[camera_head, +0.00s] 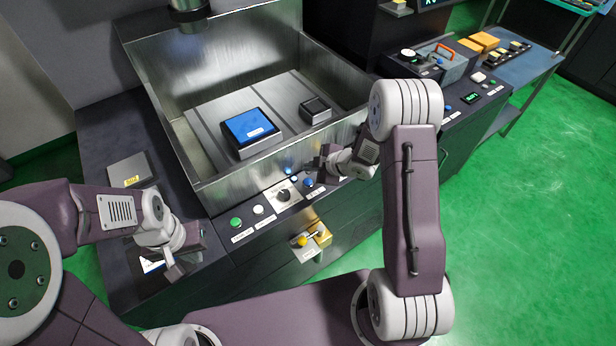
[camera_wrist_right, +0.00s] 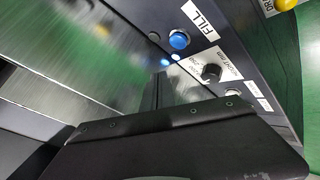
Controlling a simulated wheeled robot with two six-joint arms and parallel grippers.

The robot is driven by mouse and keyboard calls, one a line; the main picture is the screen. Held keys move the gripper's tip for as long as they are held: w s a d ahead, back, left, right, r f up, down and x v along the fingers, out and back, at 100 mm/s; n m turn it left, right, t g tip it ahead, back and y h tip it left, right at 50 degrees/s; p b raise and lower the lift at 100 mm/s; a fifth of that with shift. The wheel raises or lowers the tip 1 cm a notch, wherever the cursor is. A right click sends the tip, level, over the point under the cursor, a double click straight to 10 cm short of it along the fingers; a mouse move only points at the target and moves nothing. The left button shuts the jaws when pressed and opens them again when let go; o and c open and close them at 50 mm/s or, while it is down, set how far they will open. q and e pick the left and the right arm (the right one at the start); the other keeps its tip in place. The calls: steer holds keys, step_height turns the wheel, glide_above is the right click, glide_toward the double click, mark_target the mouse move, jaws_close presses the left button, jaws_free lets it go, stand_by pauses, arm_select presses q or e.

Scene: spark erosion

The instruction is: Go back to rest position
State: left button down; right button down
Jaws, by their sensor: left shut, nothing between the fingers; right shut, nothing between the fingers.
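My left gripper (camera_head: 174,270) hangs over the dark ledge left of the machine's front panel and holds nothing. My right gripper (camera_head: 322,164) is above the front panel, beside the tank's front wall, and is empty. In that view a blue button (camera_wrist_right: 179,39) labelled FILL and a black knob (camera_wrist_right: 211,72) lie beyond the gripper. Both arms are bent, with no object in either gripper.
A metal tank (camera_head: 190,170) holds a blue-topped block (camera_head: 250,128) and a smaller dark block (camera_head: 315,110). The panel has a green button (camera_head: 236,222) and a yellow valve handle (camera_head: 303,241). A blue-grey table (camera_head: 535,70) stands at back right. Green floor (camera_head: 540,220) is clear at right.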

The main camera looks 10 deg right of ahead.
steer(key=shift+r, duration=0.5)
arm_select(q)
steer(key=shift+r, duration=0.35)
arm_select(e)
steer(key=shift+f, duration=0.15)
